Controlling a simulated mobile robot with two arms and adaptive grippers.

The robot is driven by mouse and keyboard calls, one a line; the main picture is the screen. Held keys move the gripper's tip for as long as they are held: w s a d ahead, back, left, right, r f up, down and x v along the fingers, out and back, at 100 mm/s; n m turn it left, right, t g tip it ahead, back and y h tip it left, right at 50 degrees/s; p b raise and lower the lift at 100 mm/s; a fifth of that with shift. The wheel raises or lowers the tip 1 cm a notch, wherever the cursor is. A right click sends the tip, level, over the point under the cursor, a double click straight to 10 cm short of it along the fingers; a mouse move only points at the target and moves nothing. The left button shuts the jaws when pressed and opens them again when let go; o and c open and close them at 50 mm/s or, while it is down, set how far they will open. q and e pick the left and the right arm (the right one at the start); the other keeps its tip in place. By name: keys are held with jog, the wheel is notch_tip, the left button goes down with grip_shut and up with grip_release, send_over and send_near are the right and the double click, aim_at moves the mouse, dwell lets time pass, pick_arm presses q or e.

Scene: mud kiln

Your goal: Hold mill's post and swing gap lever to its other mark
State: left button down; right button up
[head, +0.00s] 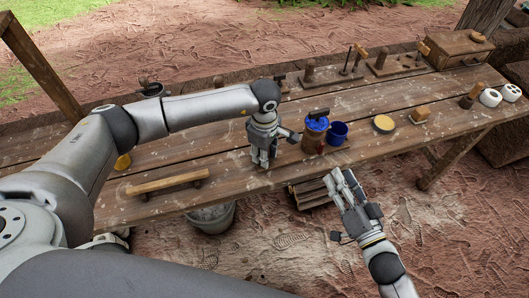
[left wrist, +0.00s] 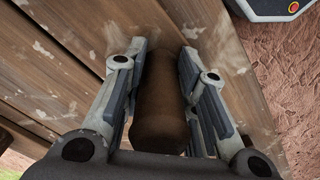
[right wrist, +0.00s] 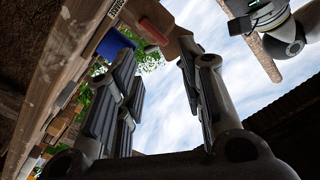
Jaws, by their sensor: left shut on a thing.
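The mill (head: 314,134) appears to be the brown body with a blue top and a dark handle, near the table's front edge. My left gripper (head: 263,160) is just left of it, pointing down. In the left wrist view its fingers are shut around an upright brown wooden post (left wrist: 160,105). The head view mostly hides this post. My right gripper (head: 345,188) is open and empty, in front of the table edge and below the mill. Its spread fingers (right wrist: 155,85) also show in the right wrist view. I cannot make out the gap lever or its marks clearly.
A blue cup (head: 338,132) stands right of the mill, then a round yellow-topped dish (head: 384,124) and a small wooden block (head: 420,115). A wooden bar (head: 168,182) lies at left. A bucket (head: 212,217) and stacked wood (head: 312,192) are below the table's front edge.

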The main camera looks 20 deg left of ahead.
jog(key=c, duration=0.7)
jog(key=shift+m, duration=0.3)
grip_shut()
jog(key=d+m+t+h, duration=0.1)
jog(key=m, duration=0.3)
jog(key=w+d+m+h, duration=0.1)
jog(key=m+h, duration=0.1)
jog(key=m, duration=0.3)
jog(key=d+m+t+h, duration=0.1)
jog(key=m+h, duration=0.1)
jog(key=m, duration=0.3)
jog(key=shift+w+t, duration=0.3)
jog(key=shift+w, duration=0.05)
